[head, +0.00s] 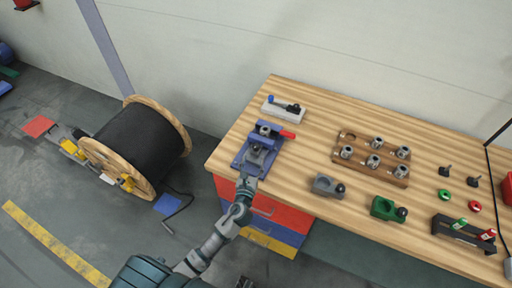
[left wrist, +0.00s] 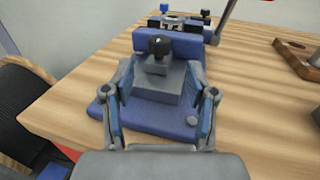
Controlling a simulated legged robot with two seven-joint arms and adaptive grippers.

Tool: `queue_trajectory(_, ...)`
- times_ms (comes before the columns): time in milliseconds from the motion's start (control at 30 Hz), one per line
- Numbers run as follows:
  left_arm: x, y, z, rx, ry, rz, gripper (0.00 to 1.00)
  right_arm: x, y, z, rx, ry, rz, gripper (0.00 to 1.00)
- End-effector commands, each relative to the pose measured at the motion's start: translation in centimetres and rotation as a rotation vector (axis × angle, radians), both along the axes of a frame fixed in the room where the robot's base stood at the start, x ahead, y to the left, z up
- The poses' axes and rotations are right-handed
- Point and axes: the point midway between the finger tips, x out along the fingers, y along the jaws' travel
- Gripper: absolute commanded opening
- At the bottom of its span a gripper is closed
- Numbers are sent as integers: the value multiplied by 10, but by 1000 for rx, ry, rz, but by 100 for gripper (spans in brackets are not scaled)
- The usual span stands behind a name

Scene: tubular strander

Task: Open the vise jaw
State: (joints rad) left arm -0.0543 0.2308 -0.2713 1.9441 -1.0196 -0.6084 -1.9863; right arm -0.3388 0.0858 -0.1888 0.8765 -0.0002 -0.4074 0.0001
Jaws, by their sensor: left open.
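The vise (head: 240,160) sits at the left end of the wooden bench, with a blue base and a blue raised block at the back. A red-gripped handle (head: 288,134) sticks out to its right. In the left wrist view, a stepped grey jaw (left wrist: 152,86) with a black knob (left wrist: 160,45) stands in front of the blue block (left wrist: 185,46). My left gripper (head: 250,172) is at the vise's near side. In the wrist view its fingers (left wrist: 159,88) are open on both sides of the grey jaw; contact is unclear. My right gripper is not in view.
A small clamp on a pale base (head: 283,108) stands behind the vise. To the right are a wooden holder (head: 358,165) with metal fittings, a grey block (head: 327,186) and a green block (head: 384,207). A cable reel (head: 140,143) stands on the floor at left.

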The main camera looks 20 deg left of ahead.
Motion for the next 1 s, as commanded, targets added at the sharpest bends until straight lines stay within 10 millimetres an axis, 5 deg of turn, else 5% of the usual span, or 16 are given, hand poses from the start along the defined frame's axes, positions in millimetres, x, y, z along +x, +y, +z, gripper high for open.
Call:
queue_trajectory(300, 60, 14, 0, -3, -1, 1, 57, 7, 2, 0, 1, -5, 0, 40)
queue_trajectory(767, 74, 17, 0, -3, 0, 1, 57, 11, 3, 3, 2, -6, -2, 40)
queue_trajectory(1000, 74, 17, 0, -3, 0, 1, 0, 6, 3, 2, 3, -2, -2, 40)
